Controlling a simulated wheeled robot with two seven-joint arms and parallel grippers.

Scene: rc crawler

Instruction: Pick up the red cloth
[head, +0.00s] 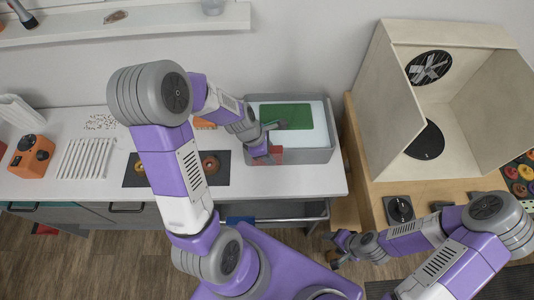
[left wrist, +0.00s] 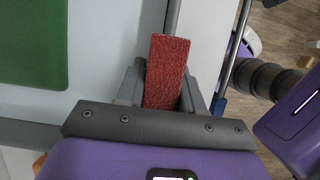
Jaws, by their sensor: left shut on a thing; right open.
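The red cloth (head: 276,155) shows at the front edge of the grey tray (head: 324,155), partly covered by my left gripper (head: 270,150). In the left wrist view, the red cloth (left wrist: 167,72) is a flat, rough red strip between the two fingers of my left gripper (left wrist: 160,90), which is shut on it. The strip sticks out past the fingertips near the tray's rim. I cannot tell whether it still touches the tray. My right gripper (head: 340,248) is open and empty, low in front of the wooden bench.
A dark mat with round parts (head: 209,163) lies left of the tray. An orange device (head: 32,155) stands far left. A wooden booth with fans (head: 450,100) stands at right.

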